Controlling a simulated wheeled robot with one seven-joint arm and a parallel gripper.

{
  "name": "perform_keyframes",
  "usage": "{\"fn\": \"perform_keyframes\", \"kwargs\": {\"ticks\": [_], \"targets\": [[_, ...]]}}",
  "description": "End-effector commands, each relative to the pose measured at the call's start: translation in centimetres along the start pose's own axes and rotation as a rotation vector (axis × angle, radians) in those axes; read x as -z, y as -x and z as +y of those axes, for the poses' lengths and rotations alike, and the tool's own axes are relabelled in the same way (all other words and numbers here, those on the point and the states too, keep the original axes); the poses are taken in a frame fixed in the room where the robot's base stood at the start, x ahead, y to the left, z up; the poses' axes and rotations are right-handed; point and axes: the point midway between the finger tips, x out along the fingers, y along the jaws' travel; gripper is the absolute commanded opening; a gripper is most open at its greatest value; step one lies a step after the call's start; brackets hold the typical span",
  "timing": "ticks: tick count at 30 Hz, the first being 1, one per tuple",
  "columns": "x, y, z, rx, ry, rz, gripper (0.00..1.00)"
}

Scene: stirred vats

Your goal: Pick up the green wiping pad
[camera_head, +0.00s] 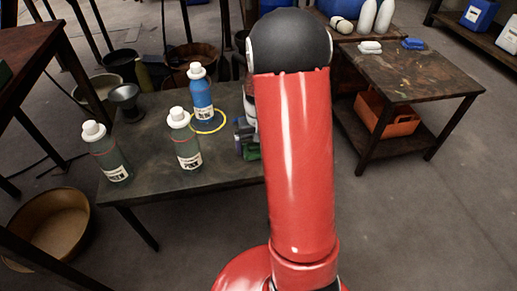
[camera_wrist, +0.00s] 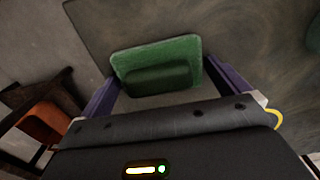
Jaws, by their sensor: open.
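The green wiping pad (camera_wrist: 185,48) lies flat on the dark tabletop in the wrist view, with a darker green raised block on its near part. My gripper (camera_wrist: 162,72) is open, with one purple finger on each side of the pad. The pad sits between the fingers and looks ungripped; whether a finger touches it I cannot tell. In the head view a bit of green pad (camera_head: 251,154) shows at the table's right, beside my red arm, which hides most of that area.
On the same table (camera_head: 215,180) stand a blue bottle (camera_head: 201,98), two grey-green bottles (camera_head: 185,143) (camera_head: 108,155), a dark funnel (camera_head: 126,101) and a yellow ring (camera_head: 221,125). A second table (camera_head: 420,77) with an orange crate (camera_head: 390,117) stands at right.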

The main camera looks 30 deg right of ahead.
Motion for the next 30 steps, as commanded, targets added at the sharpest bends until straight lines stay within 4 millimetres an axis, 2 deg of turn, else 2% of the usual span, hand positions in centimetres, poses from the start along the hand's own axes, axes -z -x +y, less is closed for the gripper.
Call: {"fn": "perform_keyframes", "kwargs": {"ticks": [5,12,14,23,26,30], "targets": [[0.0,0.0,0.0,0.000,0.000,0.000,1.00],[0.0,0.1,0.0,0.000,0.000,0.001,0.69],[0.0,0.1,0.0,0.000,0.000,0.001,0.64],[0.1,0.6,0.0,0.000,0.000,0.003,0.63],[0.1,1.5,0.0,0.000,0.001,0.003,0.63],[0.1,4.0,0.0,-0.001,0.001,0.006,0.63]]}}
